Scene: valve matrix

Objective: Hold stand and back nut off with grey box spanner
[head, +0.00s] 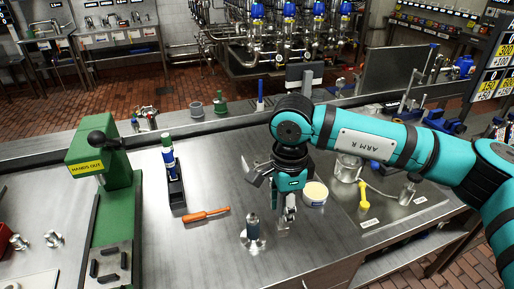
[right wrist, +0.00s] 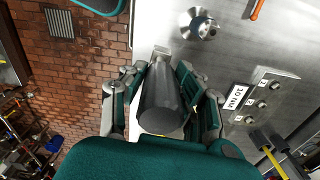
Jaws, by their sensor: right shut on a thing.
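The stand (head: 253,240) has a round metal base and a short grey upright. It is on the steel bench, left of my right gripper. The stand also shows near the top of the right wrist view (right wrist: 198,25). The nut is too small to make out. My right gripper (head: 287,209) points down above the bench, apart from the stand. It is shut on a dark grey cylinder, which looks like the grey box spanner (right wrist: 163,103), lying between the fingers in the right wrist view. My left gripper is not in view.
An orange screwdriver (head: 206,215) lies left of the stand. A green press (head: 105,190) and a blue-and-white bottle (head: 168,153) stand further left. A cream-topped tub (head: 315,193), a metal pot (head: 347,168) and a yellow-handled tool (head: 363,200) are to the right. The bench front is clear.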

